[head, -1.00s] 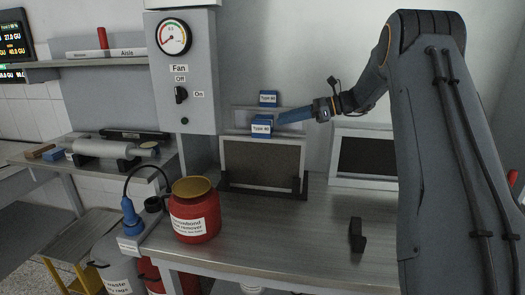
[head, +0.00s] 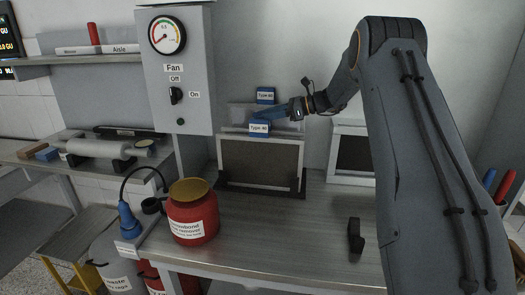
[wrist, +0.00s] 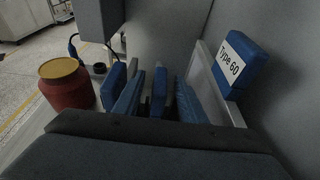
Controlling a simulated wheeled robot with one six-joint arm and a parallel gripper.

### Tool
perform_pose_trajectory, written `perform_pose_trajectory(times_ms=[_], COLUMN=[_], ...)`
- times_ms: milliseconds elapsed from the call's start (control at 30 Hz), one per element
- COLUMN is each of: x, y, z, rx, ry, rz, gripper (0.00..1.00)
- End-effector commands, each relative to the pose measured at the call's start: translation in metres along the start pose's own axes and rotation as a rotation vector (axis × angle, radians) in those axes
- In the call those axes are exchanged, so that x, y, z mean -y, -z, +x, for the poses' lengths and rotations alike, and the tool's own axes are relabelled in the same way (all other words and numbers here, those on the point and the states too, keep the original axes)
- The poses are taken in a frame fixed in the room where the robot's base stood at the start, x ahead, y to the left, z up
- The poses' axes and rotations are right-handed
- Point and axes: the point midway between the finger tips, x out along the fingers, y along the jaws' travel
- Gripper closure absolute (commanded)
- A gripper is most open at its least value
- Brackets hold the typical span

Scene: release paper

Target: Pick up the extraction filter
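A framed filter panel with a dark mesh face (head: 258,165) stands upright in a black holder on the bench. A blue tag (head: 259,129) on its top edge has small lettering that I cannot read surely. Behind it is a pale frame with a blue tag marked Type 60 (wrist: 232,64), also in the head view (head: 266,96). My gripper (head: 276,124) is at the top of the front panel, beside its tag. In the wrist view its blue fingers (wrist: 158,98) are apart, with blue blocks among them. I cannot tell whether either finger touches anything.
A red jar with a gold lid (head: 193,212) stands left on the bench, also in the wrist view (wrist: 66,84). A grey fan control box (head: 176,70) is left of the panels. Another framed panel (head: 351,155) stands right. A small black block (head: 355,236) is in front.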

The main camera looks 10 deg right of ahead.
Motion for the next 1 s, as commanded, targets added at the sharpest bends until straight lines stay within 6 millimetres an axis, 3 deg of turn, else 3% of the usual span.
perform_pose_trajectory(times_ms=[267,500,1000], x=[0.0000,-0.0002,-0.0002], y=[0.0004,0.0003,0.0001], z=[0.0080,0.0082,0.0079], rx=[-0.001,0.000,0.000], ry=[0.000,0.000,0.000], rz=[0.000,0.000,0.000], gripper=[0.62,1.00,1.00])
